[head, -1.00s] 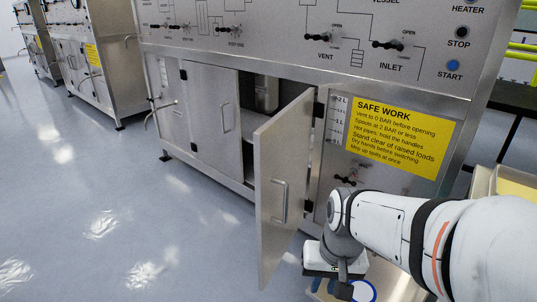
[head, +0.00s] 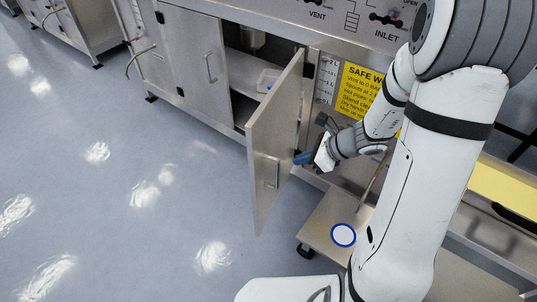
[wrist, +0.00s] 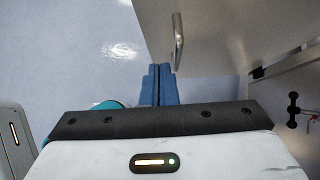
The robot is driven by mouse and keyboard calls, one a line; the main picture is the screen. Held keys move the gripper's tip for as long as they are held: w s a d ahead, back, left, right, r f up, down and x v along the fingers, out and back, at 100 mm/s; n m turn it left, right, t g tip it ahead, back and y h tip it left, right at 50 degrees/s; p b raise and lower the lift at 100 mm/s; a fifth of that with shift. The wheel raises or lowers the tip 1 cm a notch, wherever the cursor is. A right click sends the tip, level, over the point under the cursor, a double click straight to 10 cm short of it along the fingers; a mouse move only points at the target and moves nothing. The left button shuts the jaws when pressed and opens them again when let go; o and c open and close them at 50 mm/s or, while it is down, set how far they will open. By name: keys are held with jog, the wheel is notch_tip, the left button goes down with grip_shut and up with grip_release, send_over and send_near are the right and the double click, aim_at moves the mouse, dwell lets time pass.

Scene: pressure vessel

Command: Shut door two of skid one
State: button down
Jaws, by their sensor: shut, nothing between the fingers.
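The open door (head: 272,142) of the steel cabinet swings out toward the floor, hinged on its right side, with a bar handle (head: 277,172) on its outer face. A second door (head: 200,62) to its left is shut. No door number is readable. Whether the fingers touch the door I cannot tell.
A low steel platform (head: 325,215) with a blue-ringed white disc (head: 343,235) lies right of the door. The floor (head: 120,190) at left is clear.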

aim_at(260, 164)
jog(key=shift+w+a+r+b+x, duration=0.1)
jog(key=shift+a+r+b+x, duration=0.2)
jog(key=shift+x, duration=1.65)
jog(key=shift+w+a+r+b+x, duration=0.15)
jog(key=shift+a+r+b+x, duration=0.15)
jog(key=shift+x, duration=1.7)
jog(key=shift+w+a+r+b+x, duration=0.1)
jog(key=shift+a+r+b+x, duration=0.2)
jog(key=shift+x, duration=1.65)
jog(key=shift+w, duration=0.15)
